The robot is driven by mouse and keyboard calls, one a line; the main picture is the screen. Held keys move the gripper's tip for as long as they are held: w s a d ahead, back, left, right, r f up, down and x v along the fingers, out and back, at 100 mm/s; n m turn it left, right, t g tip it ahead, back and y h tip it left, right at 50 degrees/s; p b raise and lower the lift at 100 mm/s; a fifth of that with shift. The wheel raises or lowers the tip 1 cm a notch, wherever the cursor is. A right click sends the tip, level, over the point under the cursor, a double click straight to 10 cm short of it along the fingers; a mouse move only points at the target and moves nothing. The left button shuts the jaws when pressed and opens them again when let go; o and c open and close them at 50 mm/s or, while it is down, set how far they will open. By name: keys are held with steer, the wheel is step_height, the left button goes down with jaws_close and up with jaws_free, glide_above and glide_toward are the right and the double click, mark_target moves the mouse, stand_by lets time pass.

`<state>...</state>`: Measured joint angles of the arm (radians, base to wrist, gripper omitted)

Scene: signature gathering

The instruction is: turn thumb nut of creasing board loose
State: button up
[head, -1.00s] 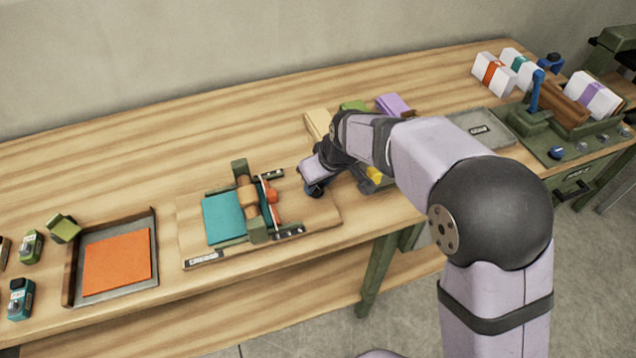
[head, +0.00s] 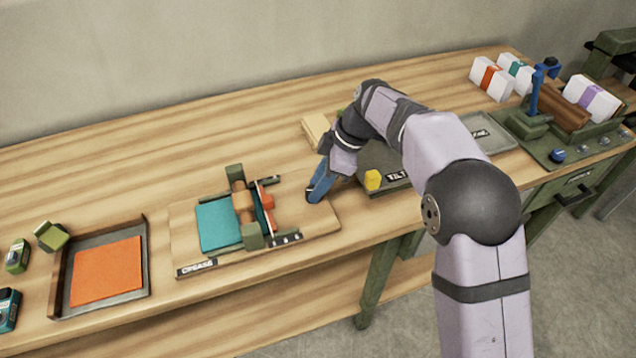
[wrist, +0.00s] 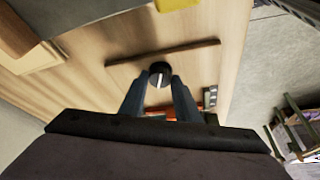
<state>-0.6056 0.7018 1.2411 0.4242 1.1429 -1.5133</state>
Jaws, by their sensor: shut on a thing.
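The creasing board (head: 215,262) lies flat on the bench, with a teal sheet (head: 217,226) on it. A green and wooden creasing bar and an orange part (head: 264,205) stand across its middle. My gripper (head: 314,199) is at the board's right end, tilted, with its blue fingers low over the board. In the wrist view the thumb nut (wrist: 159,70) is a round black knob with a white line, between the two fingertips. My gripper is shut on it. The fingers hide the nut in the head view.
A tray with orange sheets (head: 148,270) lies at the left, with small stamps beside it. A cream block (head: 316,130) stands behind. The bench behind the creasing board is clear.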

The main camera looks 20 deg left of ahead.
steer(key=shift+w+a+n+g+h+p, duration=0.1)
steer(key=shift+n+g+h+p, duration=0.2)
steer(key=shift+n+p, duration=0.7)
steer(key=shift+w+n+g+h+p, duration=0.15)
steer(key=shift+n+g+p, duration=0.35)
steer(key=shift+n, duration=0.8)
steer(key=o, duration=1)
steer(key=shift+o, duration=0.2)
steer(key=v, duration=0.7)
steer(key=shift+r+b, duration=0.2)
steer(key=shift+b, duration=0.1)
